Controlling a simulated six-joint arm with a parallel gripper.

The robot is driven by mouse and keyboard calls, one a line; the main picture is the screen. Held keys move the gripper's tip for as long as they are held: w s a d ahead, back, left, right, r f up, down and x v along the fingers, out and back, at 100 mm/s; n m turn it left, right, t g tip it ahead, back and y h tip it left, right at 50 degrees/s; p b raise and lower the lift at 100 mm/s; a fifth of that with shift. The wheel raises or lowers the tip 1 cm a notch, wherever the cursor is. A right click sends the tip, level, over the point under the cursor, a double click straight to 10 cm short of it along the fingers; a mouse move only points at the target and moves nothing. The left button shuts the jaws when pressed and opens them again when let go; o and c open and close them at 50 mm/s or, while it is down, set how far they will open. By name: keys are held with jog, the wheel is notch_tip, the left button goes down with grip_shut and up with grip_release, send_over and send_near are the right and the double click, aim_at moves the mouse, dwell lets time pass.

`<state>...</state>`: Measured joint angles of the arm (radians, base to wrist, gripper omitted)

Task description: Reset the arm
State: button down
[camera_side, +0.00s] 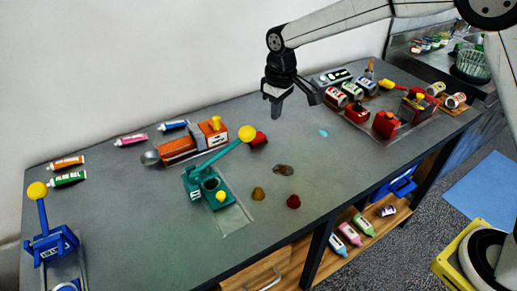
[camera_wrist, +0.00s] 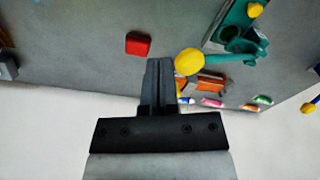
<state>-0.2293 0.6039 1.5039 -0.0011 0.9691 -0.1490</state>
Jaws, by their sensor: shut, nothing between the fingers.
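My gripper (camera_side: 277,108) is in the air above the grey table (camera_side: 330,185), near its back edge, and holds nothing. In the wrist view my gripper (camera_wrist: 159,62) shows its two fingers pressed together. A small red block (camera_side: 258,139) lies on the table to the left of and below it in the side view. In the wrist view the red block (camera_wrist: 138,44) is just left of the fingertips. My arm reaches in from the upper right.
A teal lever device (camera_side: 207,185) with a yellow ball (camera_side: 247,133) and an orange machine (camera_side: 190,145) stand left of my gripper. A blue lever device (camera_side: 50,243) is at the far left. Red boxes (camera_side: 385,124) and cans stand at right. The table's middle right is mostly clear.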

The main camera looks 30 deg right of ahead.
jog(key=s+d+f+m, duration=0.1)
jog(key=s+d, duration=0.3)
jog(key=s, duration=0.3)
jog(key=s+d+f+m+t, duration=0.1)
jog(key=s+d, duration=0.3)
jog(key=s, duration=0.4)
jog(key=s+d+f+m, duration=0.2)
jog(key=s+d, duration=0.2)
jog(key=s, duration=0.4)
jog(key=shift+f+t, duration=0.2)
jog(key=shift+t, duration=0.2)
